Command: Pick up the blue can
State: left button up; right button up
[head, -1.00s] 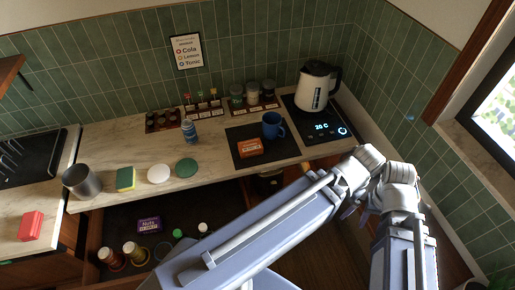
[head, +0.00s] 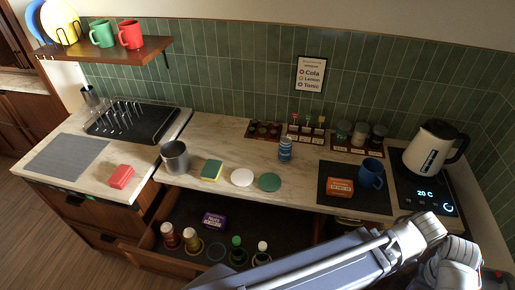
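The blue can (head: 285,149) stands upright on the marble counter in the head view, in front of the rack of small stirrers and left of the dark mat. It is light blue with a pale band, and nothing touches it. Links of my arm cross the lower right of the view, apart from the can. No gripper fingers show in the view.
A white lid (head: 242,177), green lid (head: 270,182), sponge (head: 211,170) and metal cup (head: 175,157) stand left of the can. A blue mug (head: 371,173) and orange box (head: 340,187) are on the mat. An open drawer (head: 150,236) holds bottles below. A kettle (head: 431,147) stands right.

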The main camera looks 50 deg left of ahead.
aim_at(285, 143)
jog(key=u, duration=1.55)
